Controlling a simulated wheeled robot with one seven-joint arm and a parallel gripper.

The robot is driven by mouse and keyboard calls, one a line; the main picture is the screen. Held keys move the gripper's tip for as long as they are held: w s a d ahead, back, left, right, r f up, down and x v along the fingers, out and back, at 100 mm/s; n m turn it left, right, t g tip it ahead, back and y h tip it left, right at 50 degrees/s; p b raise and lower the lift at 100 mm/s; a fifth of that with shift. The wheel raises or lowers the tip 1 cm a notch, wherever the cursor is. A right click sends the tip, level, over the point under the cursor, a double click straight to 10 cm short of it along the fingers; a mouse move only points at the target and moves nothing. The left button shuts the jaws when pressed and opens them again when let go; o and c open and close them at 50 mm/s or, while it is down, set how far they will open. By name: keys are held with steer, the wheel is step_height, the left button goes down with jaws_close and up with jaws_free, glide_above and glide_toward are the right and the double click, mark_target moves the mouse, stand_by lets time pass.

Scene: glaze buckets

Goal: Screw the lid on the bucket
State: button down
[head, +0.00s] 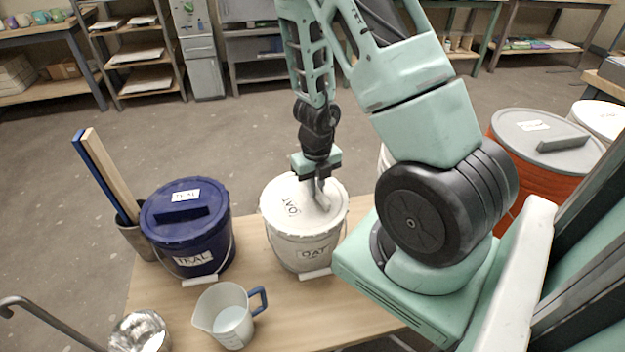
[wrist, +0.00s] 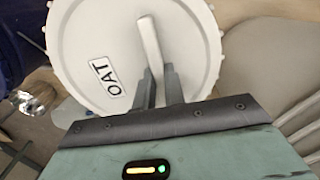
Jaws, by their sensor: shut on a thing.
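The white bucket labelled OAT (head: 300,250) stands upright on the wooden bench. Its white lid (head: 283,200), also labelled OAT, sits on the bucket's top and looks about level; whether it is threaded on cannot be told. The lid also shows in the wrist view (wrist: 85,45), with a raised white bar handle (wrist: 149,42) across its middle. My gripper (head: 320,190) comes down from above and is shut on the bar handle. In the wrist view, the gripper's two fingers (wrist: 160,88) sit either side of the handle's near end.
A blue TEAL bucket (head: 190,245) with its lid on stands to the left. A measuring jug (head: 228,318) and a metal tin (head: 140,332) stand in front. A holder with tall slats (head: 133,238) is far left. An orange bucket (head: 540,165) with a grey lid stands at right.

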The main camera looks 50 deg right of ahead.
steer(key=m, duration=0.1)
steer(key=s+m, duration=0.1)
steer(key=m, duration=0.1)
steer(key=a+m, duration=0.1)
steer(key=m, duration=0.1)
steer(key=shift+s+f, duration=0.15)
steer(key=shift+s, duration=0.15)
steer(key=m, duration=0.2)
steer(key=a+m, duration=0.1)
steer(key=shift+s, duration=0.25)
steer(key=c, duration=1.4)
jaws_free()
steer(key=shift+d, duration=0.15)
steer(key=shift+w, duration=0.15)
steer(key=shift+w, duration=0.15)
steer(key=shift+c, duration=0.6)
